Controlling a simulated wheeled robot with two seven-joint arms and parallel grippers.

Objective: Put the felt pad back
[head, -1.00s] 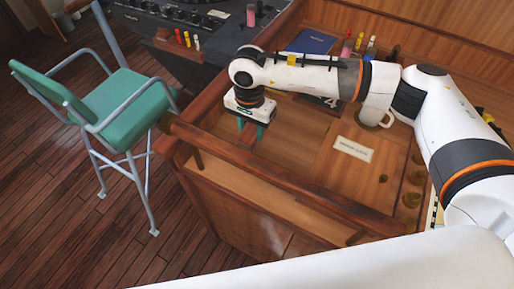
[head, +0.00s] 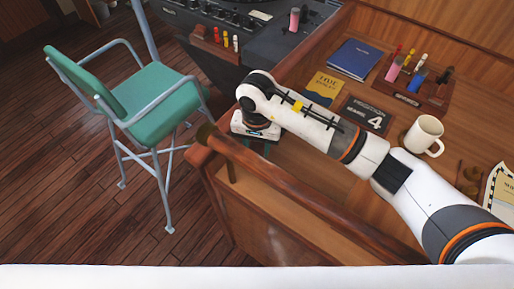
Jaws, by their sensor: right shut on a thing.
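My right arm reaches in from the right, over the wooden desk (head: 310,160). My right gripper (head: 262,148) points down just behind the desk's raised wooden edge rail (head: 300,190). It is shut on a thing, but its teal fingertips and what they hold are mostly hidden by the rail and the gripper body. I cannot make out a felt pad anywhere in view. My left gripper is not in view.
On the desk are a blue book (head: 354,59), a yellow booklet (head: 325,86), a dark plate with a "4" (head: 367,114), a wooden marker rack (head: 418,92) and a white mug (head: 424,134). A green chair (head: 155,100) stands left, near the console (head: 262,35).

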